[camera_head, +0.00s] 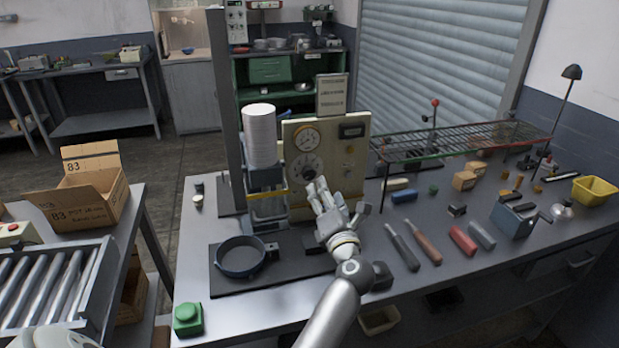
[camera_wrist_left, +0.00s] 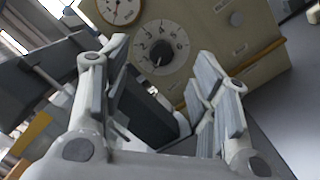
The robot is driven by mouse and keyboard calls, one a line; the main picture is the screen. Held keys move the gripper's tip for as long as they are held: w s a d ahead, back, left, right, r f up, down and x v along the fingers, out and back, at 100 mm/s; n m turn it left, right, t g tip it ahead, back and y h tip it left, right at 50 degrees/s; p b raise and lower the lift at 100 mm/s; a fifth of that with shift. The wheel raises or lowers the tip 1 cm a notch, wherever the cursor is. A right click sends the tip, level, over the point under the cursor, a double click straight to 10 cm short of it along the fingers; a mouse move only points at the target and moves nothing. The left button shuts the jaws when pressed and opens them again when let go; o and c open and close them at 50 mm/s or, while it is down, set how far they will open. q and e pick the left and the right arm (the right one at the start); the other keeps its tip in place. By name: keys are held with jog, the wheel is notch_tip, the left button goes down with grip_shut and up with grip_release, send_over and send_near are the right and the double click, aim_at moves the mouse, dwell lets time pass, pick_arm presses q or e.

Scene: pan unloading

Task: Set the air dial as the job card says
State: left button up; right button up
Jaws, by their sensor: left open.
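The air dial (camera_head: 305,167) is a round dark-knobbed dial on the front of a cream machine panel (camera_head: 354,160). The wrist view shows this dial (camera_wrist_left: 161,48) with a numbered pale ring; its exact setting is hard to read. The job card (camera_head: 332,94) stands above the panel, its text too small to read. A round gauge (camera_head: 306,138) sits above the dial and also shows in the wrist view (camera_wrist_left: 120,9). My left gripper (camera_head: 317,186) is open just in front of and below the dial; its spread fingers (camera_wrist_left: 165,85) hold nothing.
A tall stack of white discs (camera_head: 260,136) stands left of the panel. A dark pan (camera_head: 241,256) lies on a black mat (camera_head: 225,283) in front. A green button box (camera_head: 187,318) is at the near left corner. Several tools and a wire rack (camera_head: 465,141) occupy the right side.

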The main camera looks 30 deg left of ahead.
aim_at(310, 176)
pick_arm(q)
jog(key=shift+n+g, duration=0.8)
jog(key=shift+n, duration=0.1)
jog(key=x, duration=0.3)
jog(key=p+x, duration=0.1)
jog(key=x, duration=0.3)
jog(key=f+p+x, duration=0.1)
jog(key=x, duration=0.3)
jog(key=shift+s+a, duration=0.15)
jog(key=shift+a, duration=0.2)
